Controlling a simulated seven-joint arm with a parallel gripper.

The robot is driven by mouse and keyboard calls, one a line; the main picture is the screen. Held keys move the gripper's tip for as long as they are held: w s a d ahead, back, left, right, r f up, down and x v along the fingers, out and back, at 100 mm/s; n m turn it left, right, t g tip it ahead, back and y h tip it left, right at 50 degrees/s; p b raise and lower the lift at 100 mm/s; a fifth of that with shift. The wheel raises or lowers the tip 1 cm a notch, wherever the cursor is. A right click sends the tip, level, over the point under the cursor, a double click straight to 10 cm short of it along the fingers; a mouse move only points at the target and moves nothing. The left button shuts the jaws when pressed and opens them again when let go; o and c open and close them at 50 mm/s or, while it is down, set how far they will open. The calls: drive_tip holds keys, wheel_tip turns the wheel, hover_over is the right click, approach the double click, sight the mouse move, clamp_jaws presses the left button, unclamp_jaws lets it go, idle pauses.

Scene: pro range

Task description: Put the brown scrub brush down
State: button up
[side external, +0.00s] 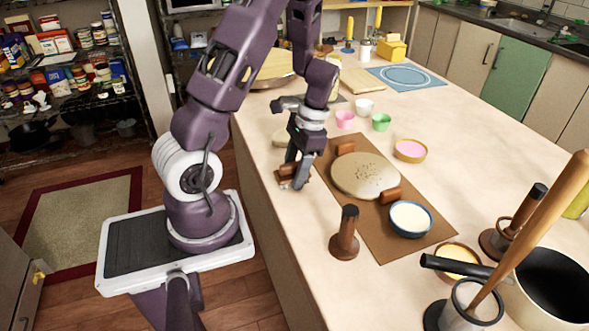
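My gripper (294,178) is low over the near-left edge of the counter, left of the brown mat. A small brown block-like thing, which looks like the brown scrub brush (287,171), shows between its fingers. The fingers look shut on it and partly hide it. It is at or just above the counter top; I cannot tell whether it touches.
Small cups (345,119) stand behind. Bare counter (300,225) lies in front of my gripper.

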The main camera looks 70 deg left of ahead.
drive_tip(key=shift+o, duration=0.4)
drive_tip(key=v, duration=1.2)
drive_tip(key=s+d+r+t, duration=0.2)
drive_tip(key=d+r, duration=0.3)
drive_tip(key=d, duration=0.1)
drive_tip(key=s+d+r+t, duration=0.2)
drive_tip(key=d+r+t, duration=0.15)
drive_tip(key=d, duration=0.25)
drive_tip(key=s+d+r+t, duration=0.2)
drive_tip(key=s+d+t, duration=0.1)
drive_tip(key=s+d, duration=0.3)
drive_tip(key=shift+s+d+r, duration=0.15)
drive_tip(key=shift+s+d, duration=0.15)
drive_tip(key=shift+s, duration=0.15)
drive_tip(key=shift+c, duration=0.2)
